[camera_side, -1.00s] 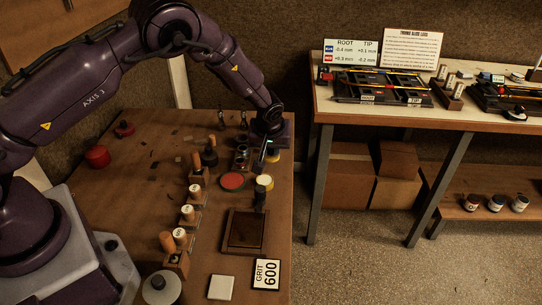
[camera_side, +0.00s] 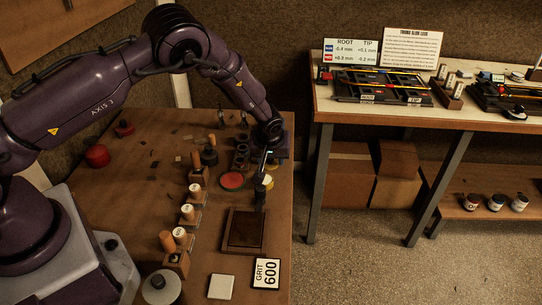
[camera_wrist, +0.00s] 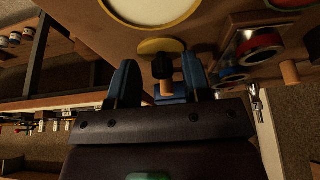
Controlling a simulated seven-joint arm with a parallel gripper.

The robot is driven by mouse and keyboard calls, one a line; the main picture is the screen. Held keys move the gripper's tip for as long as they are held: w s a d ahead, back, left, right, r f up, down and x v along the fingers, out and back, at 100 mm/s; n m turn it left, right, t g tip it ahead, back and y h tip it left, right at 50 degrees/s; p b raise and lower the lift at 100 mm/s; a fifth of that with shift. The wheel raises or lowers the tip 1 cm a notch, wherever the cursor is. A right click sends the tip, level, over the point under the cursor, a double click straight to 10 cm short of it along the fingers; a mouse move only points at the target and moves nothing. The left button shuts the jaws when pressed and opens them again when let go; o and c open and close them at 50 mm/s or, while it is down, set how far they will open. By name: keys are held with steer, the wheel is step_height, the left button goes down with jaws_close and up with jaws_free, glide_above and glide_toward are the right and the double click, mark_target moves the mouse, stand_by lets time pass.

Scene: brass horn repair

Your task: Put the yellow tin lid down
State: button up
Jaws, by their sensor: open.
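My gripper (camera_side: 266,156) is low over the right part of the brown bench in the side view, its jaws apart. In the wrist view my gripper (camera_wrist: 160,78) shows its two blue-black fingers spread. A flat yellow disc (camera_wrist: 150,46), which looks like the tin lid, lies just beyond the fingertips, partly covered by a dark knob with a wooden end (camera_wrist: 164,70). A round yellow-rimmed piece with a cream face (camera_wrist: 150,12) is cut off at the top. The side view shows a yellow round tin (camera_side: 267,181) just in front of my gripper. I cannot tell whether the fingers touch the disc.
A red disc (camera_side: 232,181) lies left of the yellow tin. A dark cylinder (camera_side: 260,196) stands close by, behind a brown block (camera_side: 244,231).

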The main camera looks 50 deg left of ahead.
steer(key=s+d+r+m+h, duration=0.15)
steer(key=s+r, duration=0.25)
steer(key=r, duration=0.6)
steer(key=s+d+r, duration=0.2)
steer(key=s+r, duration=0.2)
steer(key=r, duration=0.7)
steer(key=s+r+m+t+h, duration=0.1)
steer(key=s+r+m, duration=0.2)
steer(key=s, duration=0.9)
steer(key=s+r+m+t, duration=0.1)
steer(key=s+r+m, duration=0.3)
steer(key=s+r, duration=0.6)
steer(key=shift+s+h, duration=0.35)
steer(key=shift+s, duration=0.7)
